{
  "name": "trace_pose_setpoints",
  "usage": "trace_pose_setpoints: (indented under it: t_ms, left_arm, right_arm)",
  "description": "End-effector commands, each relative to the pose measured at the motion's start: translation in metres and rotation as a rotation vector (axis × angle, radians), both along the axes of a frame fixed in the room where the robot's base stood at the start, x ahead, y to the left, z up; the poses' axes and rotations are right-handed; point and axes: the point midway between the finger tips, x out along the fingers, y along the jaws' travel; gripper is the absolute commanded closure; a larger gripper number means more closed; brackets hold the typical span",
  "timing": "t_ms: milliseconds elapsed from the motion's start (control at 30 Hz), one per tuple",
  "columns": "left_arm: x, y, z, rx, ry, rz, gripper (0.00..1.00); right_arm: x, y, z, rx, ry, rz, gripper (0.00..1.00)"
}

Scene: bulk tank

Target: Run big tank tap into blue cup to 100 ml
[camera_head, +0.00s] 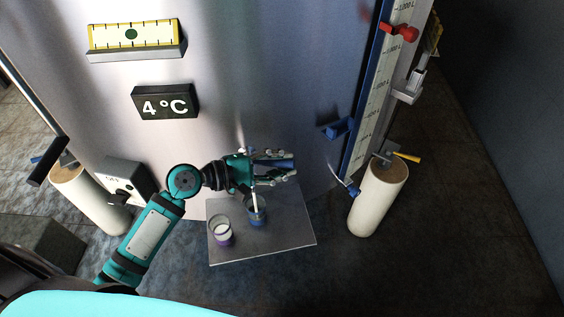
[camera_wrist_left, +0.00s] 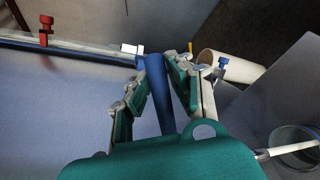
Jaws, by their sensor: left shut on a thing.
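The big tank (camera_head: 265,70) fills the back. My left gripper (camera_head: 292,167) is at its front, with its fingers shut around the blue tap handle (camera_wrist_left: 158,95). The blue cup (camera_head: 257,216) stands upright on the grey shelf (camera_head: 270,248) just below the gripper. A white stream (camera_head: 254,203) runs down into the cup. In the left wrist view the cup is at the lower right edge, partly cut off, with the white stream (camera_wrist_left: 278,152) reaching it. The milk level and any scale marks in the cup are too small to read. My right gripper is not in view.
A purple-based cup (camera_head: 221,232) with white liquid stands left of the blue cup. Cream posts (camera_head: 378,198) (camera_head: 92,198) stand on both sides. A level gauge (camera_head: 375,100) with a red marker (camera_head: 400,32) runs up the right. A blue lever (camera_head: 338,128) sits beside it.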

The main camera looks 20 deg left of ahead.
Motion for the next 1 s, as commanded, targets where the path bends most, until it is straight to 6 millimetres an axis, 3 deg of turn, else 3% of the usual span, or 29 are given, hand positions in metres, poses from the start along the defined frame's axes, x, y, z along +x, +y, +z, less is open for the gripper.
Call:
trace_pose_setpoints:
  t_ms: [33,67,233,633,1000]
  left_arm:
    - [0.001,0.000,0.003,-0.007,-0.003,0.003,1.00]
    - [0.001,0.000,0.003,-0.007,-0.003,0.003,0.79]
    - [0.001,0.000,0.002,-0.005,-0.003,0.003,0.56]
    - [-0.007,0.008,0.002,-0.001,0.002,0.003,0.56]
    - [-0.055,0.062,0.018,0.000,0.003,0.004,0.56]
  right_arm:
    - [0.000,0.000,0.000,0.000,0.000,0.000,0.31]
    - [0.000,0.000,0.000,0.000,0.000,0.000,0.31]
    - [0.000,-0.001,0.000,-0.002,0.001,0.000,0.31]
    - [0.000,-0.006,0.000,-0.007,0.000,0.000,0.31]
    - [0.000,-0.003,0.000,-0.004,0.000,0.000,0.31]
